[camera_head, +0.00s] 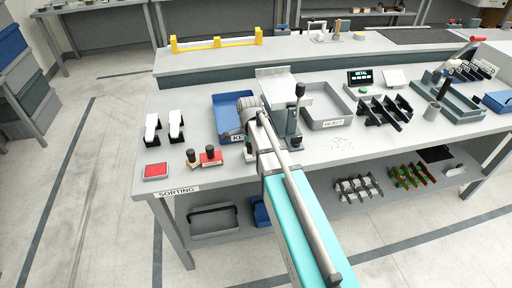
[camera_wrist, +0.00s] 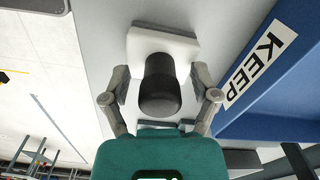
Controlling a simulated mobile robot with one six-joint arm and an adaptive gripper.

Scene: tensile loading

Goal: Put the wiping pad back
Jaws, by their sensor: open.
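The wiping pad, a white block (camera_wrist: 150,47) with a dark round handle (camera_wrist: 160,95), shows in the middle of the wrist view. It is beside the blue KEEP tray (camera_wrist: 285,75). My gripper (camera_wrist: 161,76) is open, with one finger on each side of the handle and visible gaps between them. The pad appears to rest on the grey bench top. In the head view my arm crosses in front of this spot beside the KEEP tray (camera_head: 220,112), and I cannot make the pad out clearly.
To the left on the bench are a red ink pad (camera_head: 155,171), a red block with a black knob (camera_head: 211,158) and two white-and-black items. A black-handled press (camera_head: 297,115) and the REJECT tray (camera_head: 325,124) stand to the right. The front right bench top is mostly clear.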

